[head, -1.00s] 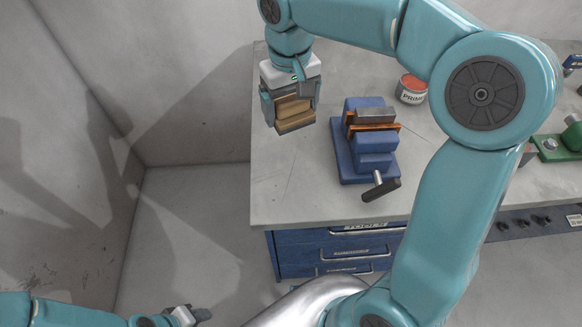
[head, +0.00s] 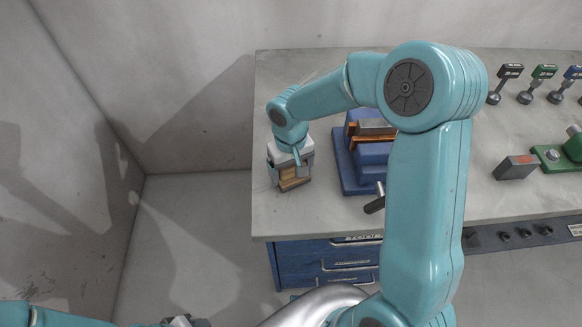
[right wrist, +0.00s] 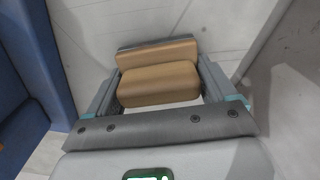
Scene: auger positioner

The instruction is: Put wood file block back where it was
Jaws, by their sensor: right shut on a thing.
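The wood file block (head: 292,178) is tan with a grey layer. My right gripper (head: 291,174) is shut on it near the left edge of the workbench. In the right wrist view the block (right wrist: 160,84) lies between the two fingers, with its grey layer at the far side. I cannot tell whether the block touches the bench top. My left gripper (head: 186,321) is cut off at the bottom edge of the head view, and its jaws do not show clearly.
A blue vise (head: 357,170) with orange jaw pads stands right of the gripper; my arm partly covers it. A grey block with an orange end (head: 515,167) and a green fixture (head: 556,157) stand farther right. The bench top (head: 290,218) is clear around its front left corner.

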